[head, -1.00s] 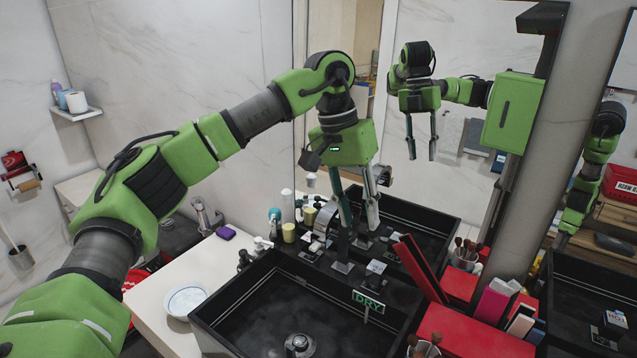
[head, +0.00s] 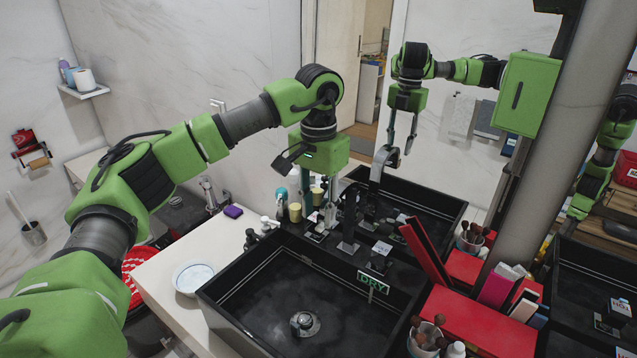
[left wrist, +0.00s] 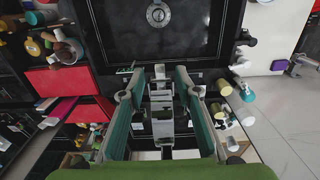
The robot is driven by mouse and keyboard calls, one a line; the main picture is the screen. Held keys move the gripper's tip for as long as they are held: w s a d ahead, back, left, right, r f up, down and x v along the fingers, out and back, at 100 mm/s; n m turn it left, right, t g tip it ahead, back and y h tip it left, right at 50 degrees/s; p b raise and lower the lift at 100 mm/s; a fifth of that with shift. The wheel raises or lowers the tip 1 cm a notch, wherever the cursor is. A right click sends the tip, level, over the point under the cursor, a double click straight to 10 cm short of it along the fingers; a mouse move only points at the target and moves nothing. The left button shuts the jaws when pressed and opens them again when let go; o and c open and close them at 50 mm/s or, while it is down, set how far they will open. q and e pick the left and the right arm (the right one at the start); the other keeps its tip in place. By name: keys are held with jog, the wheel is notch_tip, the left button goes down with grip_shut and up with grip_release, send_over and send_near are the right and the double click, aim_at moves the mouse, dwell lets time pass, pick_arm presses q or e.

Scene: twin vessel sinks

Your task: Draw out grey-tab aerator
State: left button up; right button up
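The black tap (head: 348,222) stands upright behind the near basin. In the left wrist view the tap (left wrist: 162,115) shows as a grey stepped shape between my fingers. My left gripper (head: 318,207) points down behind and left of the tap in the head view. In the left wrist view the two fingers of my left gripper (left wrist: 158,88) are spread wide, with a gap on each side of the tap. I cannot make out a grey tab or the aerator at this size. My right gripper is in no view.
The near black basin (head: 262,292) has a DRY sign (head: 373,282) at its rim. Bottles and jars (head: 295,212) crowd the left side of the gripper. Red boxes (head: 475,322) and brush cups (head: 425,335) stand at the right. A white bowl (head: 193,277) sits on the counter.

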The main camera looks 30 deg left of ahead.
pick_arm(q)
jog(key=shift+f, duration=1.5)
grip_shut()
jog(key=shift+s, duration=0.2)
jog(key=shift+s+a+b, duration=0.2)
jog(key=shift+s+b, duration=0.05)
jog(key=shift+s, duration=1.1)
jog(key=shift+s+a+b, duration=0.2)
jog(key=shift+s+b, duration=0.05)
jog(key=shift+s, duration=1.1)
